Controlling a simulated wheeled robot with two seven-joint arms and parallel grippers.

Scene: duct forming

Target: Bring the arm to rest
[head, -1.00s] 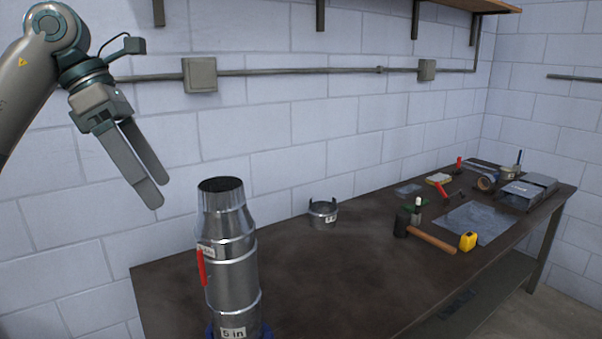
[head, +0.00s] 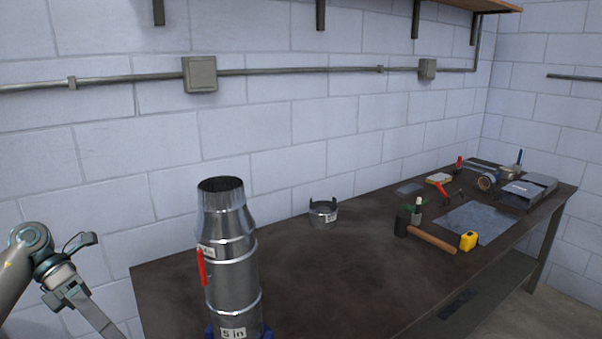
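My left arm shows at the lower left of the head view. My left gripper (head: 97,318) points down and right, and its fingertips lie at or past the bottom edge, so whether it is open cannot be told. It is apart from the duct, to its left. My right gripper is not in view. The metal duct (head: 232,280) stands upright on the workbench, with a narrower crimped top, a "5 in" label low down and a red-handled tool (head: 201,267) against its left side. Its blue support (head: 210,332) is partly cut off by the bottom edge.
The workbench (head: 330,270) has a short metal collar (head: 323,211) behind the duct. Further right are a hammer (head: 432,240), a yellow tape measure (head: 468,241), a metal sheet (head: 472,222) and several other tools. The bench middle is clear.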

